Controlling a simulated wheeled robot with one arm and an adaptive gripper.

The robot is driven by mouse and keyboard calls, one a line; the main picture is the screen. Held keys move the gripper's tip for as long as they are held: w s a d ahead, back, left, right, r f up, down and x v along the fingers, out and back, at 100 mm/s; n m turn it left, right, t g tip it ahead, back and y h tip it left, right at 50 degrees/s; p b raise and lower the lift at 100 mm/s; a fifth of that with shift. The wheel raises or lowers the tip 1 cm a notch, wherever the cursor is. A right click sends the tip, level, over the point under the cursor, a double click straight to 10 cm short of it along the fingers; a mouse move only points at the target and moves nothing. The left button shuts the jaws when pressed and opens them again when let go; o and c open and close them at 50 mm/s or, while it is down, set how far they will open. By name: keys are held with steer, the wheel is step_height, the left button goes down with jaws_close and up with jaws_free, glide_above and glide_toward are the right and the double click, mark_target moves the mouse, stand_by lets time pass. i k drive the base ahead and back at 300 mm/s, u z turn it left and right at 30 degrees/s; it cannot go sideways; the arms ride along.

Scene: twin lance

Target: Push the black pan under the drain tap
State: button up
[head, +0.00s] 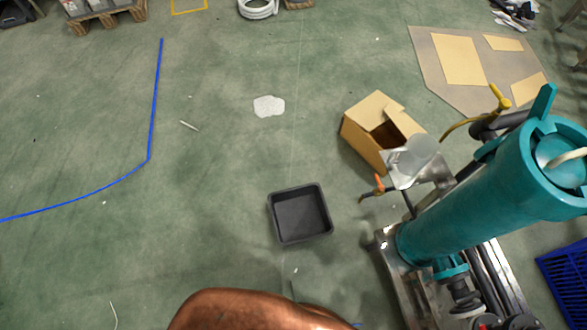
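The black pan (300,213), a square open tray, lies flat on the green floor right of the picture's centre and looks empty. A small tap with an orange handle (379,184) sticks out from the teal machine (475,200), to the right of the pan and a little farther back. Its spout end (362,199) points left. The pan appears to lie to the left of the spout, with a gap between them in the picture. My gripper is not in view.
An open cardboard box (382,128) stands behind the tap. A white patch (269,106) lies on the floor farther back. Flat cardboard (460,62) lies back right, and a blue crate (565,270) stands right. The floor left of the pan is mostly clear, with a blue line (155,100).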

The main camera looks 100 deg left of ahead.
mark_target(300, 214)
steer(key=u, duration=3.2)
steer(key=k, duration=0.45)
steer(key=u, duration=0.95)
steer(key=i, duration=1.45)
steer(key=z, duration=0.8)
